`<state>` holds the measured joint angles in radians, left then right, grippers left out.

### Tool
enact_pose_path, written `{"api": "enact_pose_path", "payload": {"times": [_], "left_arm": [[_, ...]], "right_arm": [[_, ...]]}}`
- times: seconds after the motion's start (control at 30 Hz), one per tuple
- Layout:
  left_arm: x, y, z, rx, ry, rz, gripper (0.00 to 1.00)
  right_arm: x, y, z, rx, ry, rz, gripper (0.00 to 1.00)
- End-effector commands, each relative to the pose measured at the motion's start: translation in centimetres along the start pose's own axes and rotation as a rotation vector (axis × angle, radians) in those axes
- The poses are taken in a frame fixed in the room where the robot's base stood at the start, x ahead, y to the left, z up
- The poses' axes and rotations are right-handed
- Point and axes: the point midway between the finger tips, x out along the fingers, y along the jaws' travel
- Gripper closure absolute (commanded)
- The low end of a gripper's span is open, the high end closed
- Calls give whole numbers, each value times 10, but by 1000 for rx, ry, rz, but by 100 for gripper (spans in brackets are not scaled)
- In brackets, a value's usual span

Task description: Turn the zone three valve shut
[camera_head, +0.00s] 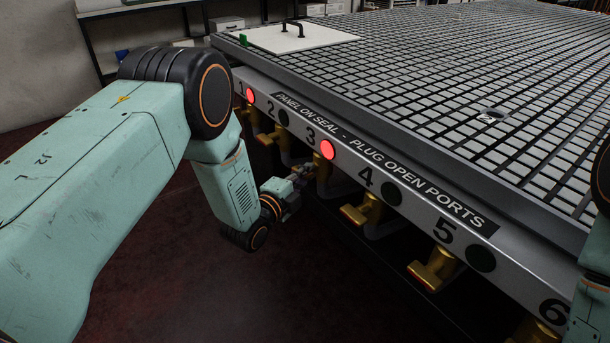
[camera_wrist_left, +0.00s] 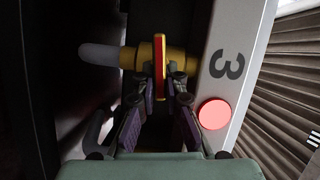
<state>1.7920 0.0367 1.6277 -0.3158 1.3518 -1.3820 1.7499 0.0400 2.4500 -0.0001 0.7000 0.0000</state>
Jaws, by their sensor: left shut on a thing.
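The zone three valve (camera_head: 323,171) is a brass fitting under the table's front rail, below the number 3. Its lamp (camera_head: 328,150) glows red; the lamp also shows in the left wrist view (camera_wrist_left: 214,114). In the left wrist view, the valve's brass body (camera_wrist_left: 178,60) lies sideways, with a grey pipe on its left. Its narrow red and yellow handle (camera_wrist_left: 159,66) stands across the body. My left gripper (camera_head: 301,174) is at this valve, its fingers (camera_wrist_left: 160,96) closed on either side of the handle. The fingers partly hide the valve in the head view. My right gripper is out of view.
More brass valves, such as valve four (camera_head: 362,211) and valve five (camera_head: 436,268), line the rail (camera_head: 405,170). Lamp one (camera_head: 250,94) is red; lamps two, four and five are dark. A white panel (camera_head: 300,38) lies on the slotted tabletop (camera_head: 440,95). Floor in front is clear.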

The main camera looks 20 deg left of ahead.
Motion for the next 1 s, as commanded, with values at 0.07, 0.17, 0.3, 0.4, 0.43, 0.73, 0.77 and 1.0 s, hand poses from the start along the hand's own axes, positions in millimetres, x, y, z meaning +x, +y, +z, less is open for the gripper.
{"api": "enact_pose_path", "payload": {"times": [0.07,0.17,0.3,0.4,0.43,0.73,0.77,1.0], "left_arm": [[0,2,0,41,1,-17,100],[0,2,0,84,1,-35,100],[1,2,0,127,1,-53,100],[1,2,0,145,1,-61,100],[1,2,0,149,1,-63,100],[1,2,0,162,2,-68,100],[1,2,0,162,2,-68,100],[1,2,0,161,2,-68,83]], "right_arm": [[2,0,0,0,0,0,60],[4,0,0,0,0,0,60],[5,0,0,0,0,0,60],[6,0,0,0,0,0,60],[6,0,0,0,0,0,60],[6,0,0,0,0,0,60],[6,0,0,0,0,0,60],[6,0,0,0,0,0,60]]}}
